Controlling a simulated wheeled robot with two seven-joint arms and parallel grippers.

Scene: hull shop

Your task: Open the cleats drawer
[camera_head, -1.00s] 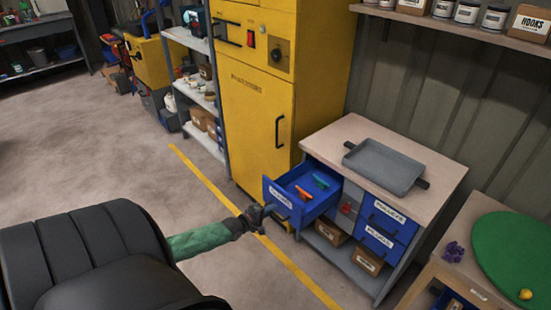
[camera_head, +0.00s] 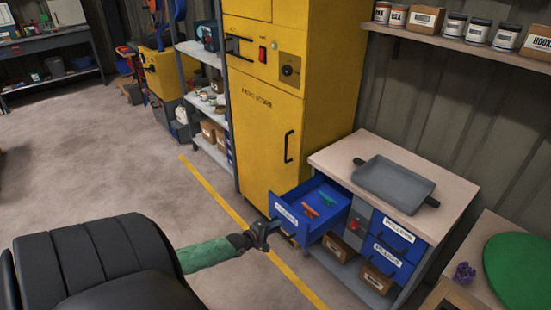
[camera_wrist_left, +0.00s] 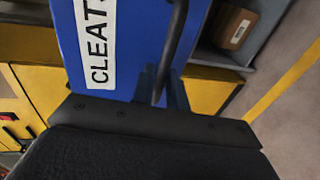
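The cleats drawer (camera_head: 286,213) is blue and stands pulled out from the left of the workbench cabinet, with an orange and a green item inside. Its white CLEATS label (camera_wrist_left: 96,40) and dark bar handle (camera_wrist_left: 174,45) fill much of the left wrist view. My left gripper (camera_head: 266,230) is at the drawer's front, its fingers (camera_wrist_left: 161,88) close on both sides of the handle; they look shut on it. The fingertips are partly hidden by the handle. My right gripper is in neither view.
A grey tray (camera_head: 395,184) lies on the benchtop (camera_head: 330,160). A yellow cabinet (camera_head: 265,140) stands behind. Floor at the left is clear.

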